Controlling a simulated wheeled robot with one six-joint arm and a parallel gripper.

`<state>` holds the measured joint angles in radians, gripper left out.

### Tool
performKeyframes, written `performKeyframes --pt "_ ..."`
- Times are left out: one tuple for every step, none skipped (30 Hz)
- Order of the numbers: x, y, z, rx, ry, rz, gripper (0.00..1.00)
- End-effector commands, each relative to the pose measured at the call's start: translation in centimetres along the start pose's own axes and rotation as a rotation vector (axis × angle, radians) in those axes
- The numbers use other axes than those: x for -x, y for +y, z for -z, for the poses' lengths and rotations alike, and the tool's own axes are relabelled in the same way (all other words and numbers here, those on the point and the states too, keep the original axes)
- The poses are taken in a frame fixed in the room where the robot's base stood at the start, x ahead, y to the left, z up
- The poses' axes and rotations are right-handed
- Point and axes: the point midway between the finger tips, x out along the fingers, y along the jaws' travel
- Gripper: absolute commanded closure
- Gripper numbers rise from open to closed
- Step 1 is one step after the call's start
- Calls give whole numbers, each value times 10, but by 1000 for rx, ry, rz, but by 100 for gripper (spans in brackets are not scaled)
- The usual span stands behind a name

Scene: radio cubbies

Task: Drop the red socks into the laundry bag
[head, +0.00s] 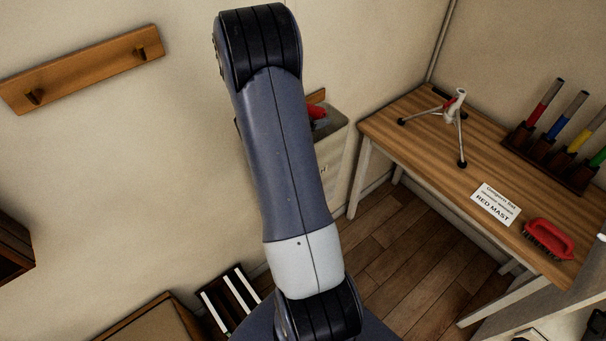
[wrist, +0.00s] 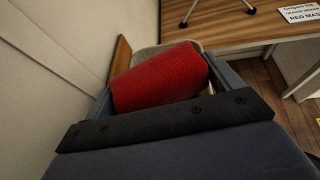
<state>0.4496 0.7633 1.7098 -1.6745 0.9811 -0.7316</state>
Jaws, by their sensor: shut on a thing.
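The red socks (wrist: 158,82), a ribbed red roll, are held between the two fingers of my gripper (wrist: 163,76) in the wrist view. In the head view, a small part of the red socks (head: 317,112) shows beside my arm, which hides most of my gripper. The pale laundry bag (head: 335,160) hangs or stands by the wall behind my arm. Its rim (wrist: 143,55) shows just beyond the socks in the wrist view. The socks appear over or close to the bag's opening; the exact height is unclear.
A wooden table (head: 415,128) stands right of the bag, carrying a small tripod (head: 455,115), a sign card (head: 495,204), a red brush (head: 548,239) and a rack of coloured handles (head: 555,150). A wooden peg rail (head: 85,68) is on the left wall. Floor shows below the table.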

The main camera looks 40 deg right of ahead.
Motion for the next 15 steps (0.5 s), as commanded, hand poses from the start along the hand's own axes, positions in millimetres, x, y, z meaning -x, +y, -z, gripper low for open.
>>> performKeyframes --pt "-1 0 2 0 0 0 35" --pt "-1 0 3 -1 0 0 35" --pt "-1 0 3 -1 -1 0 35" --pt "-1 0 2 -1 -1 0 35" --pt "-1 0 2 -1 -1 0 35" --pt "-1 0 2 -1 -1 0 35" --pt "-1 0 2 -1 -1 0 35" --pt "-1 0 2 -1 0 0 35" --pt "-1 0 2 -1 0 0 11" --pt "-1 0 2 -1 0 0 8" --pt "-1 0 2 -1 0 0 6" --pt "-1 0 2 -1 0 0 3" --pt "-1 0 2 -1 0 0 0" --pt "-1 0 2 -1 0 0 0" --pt "-1 0 2 -1 0 0 0"
